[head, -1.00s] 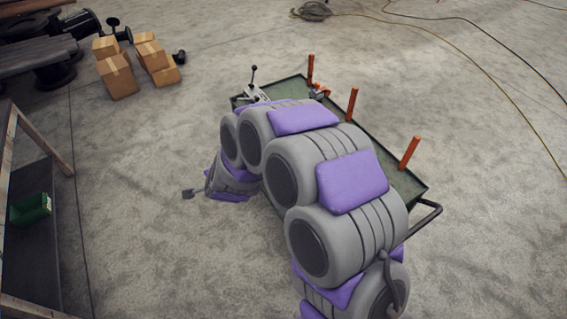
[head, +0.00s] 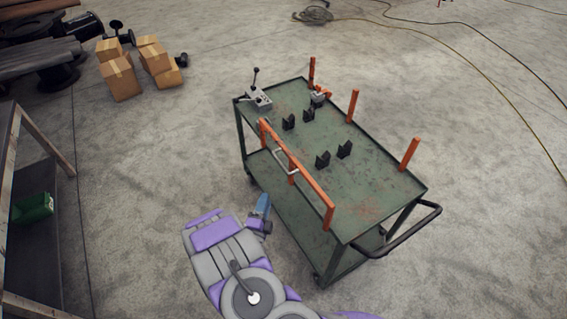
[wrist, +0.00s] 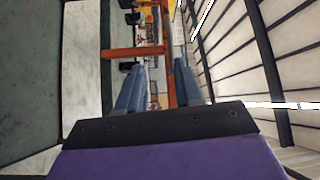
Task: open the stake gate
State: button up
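The stake gate (head: 312,192) is an orange rail with posts, standing upright along the near left long side of the green cart (head: 375,190). A pale metal handle (head: 284,160) is on its outer side. Orange bars (wrist: 168,60) show beyond the fingers; the handle cannot be made out there.
Several black cradles (head: 322,159) stand on the cart's top. Orange stakes (head: 352,106) line its far side. A lever block (head: 259,97) sits at the far left corner, and a push bar (head: 412,235) at the near right. Boxes (head: 119,77) and clear floor lie left.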

send_near(279, 161)
jog(key=shift+t, duration=0.4)
jog(key=x, duration=0.3)
jog(key=f+x, duration=0.1)
jog(key=x, duration=0.6)
jog(key=shift+w+f+b, duration=0.2)
jog(key=shift+f+b, duration=0.05)
jog(key=shift+b, duration=0.15)
grip_shut()
